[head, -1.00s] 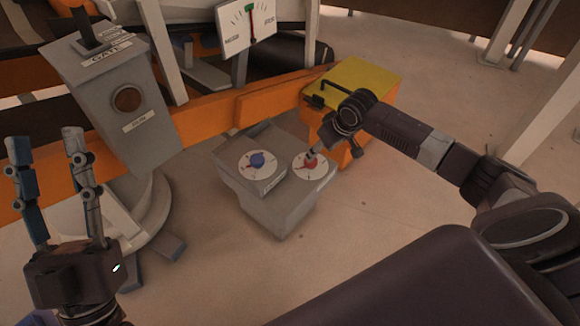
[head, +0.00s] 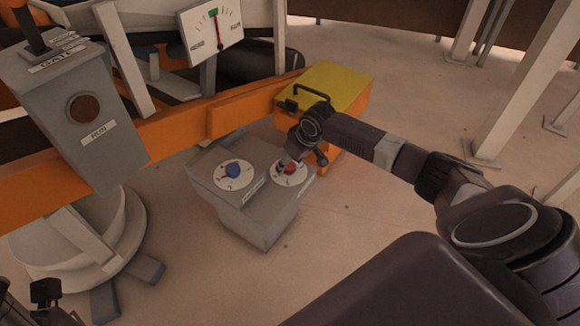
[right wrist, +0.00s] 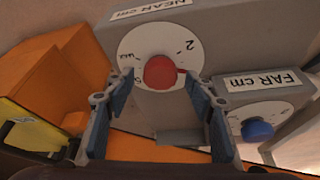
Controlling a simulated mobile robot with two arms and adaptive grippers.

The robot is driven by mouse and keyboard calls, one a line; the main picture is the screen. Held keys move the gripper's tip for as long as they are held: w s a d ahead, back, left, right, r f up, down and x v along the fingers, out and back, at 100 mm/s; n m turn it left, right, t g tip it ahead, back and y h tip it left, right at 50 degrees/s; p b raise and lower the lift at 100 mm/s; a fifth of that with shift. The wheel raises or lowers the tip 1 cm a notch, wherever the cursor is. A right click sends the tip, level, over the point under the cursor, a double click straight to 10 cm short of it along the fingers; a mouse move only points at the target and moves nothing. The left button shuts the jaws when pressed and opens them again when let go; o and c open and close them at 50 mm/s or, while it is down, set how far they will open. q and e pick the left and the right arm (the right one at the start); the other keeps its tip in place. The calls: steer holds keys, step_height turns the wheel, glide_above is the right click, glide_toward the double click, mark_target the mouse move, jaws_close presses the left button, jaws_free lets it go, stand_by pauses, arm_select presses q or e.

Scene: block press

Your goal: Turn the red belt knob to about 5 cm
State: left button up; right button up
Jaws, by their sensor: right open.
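The red knob (head: 289,168) sits on a white dial on the right side of the grey control box (head: 268,226). In the right wrist view the red knob (right wrist: 160,73) is close, on a dial with the label "NEAR cm". My right gripper (head: 288,163) is at this knob. Its fingers (right wrist: 157,82) are open, one on each side of the knob; contact is unclear. My left gripper (head: 42,302) shows only partly at the lower left edge.
A blue knob (head: 233,169) on a "FAR cm" dial is beside the red one. A yellow-topped orange box (head: 327,84) stands behind my right gripper. A grey gate post (head: 85,117) is at left. A gauge board (head: 211,30) stands behind.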

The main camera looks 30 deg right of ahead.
steer(key=shift+w+f, duration=0.1)
steer(key=shift+f, duration=0.05)
steer(key=c, duration=1.2)
steer(key=shift+o, duration=0.2)
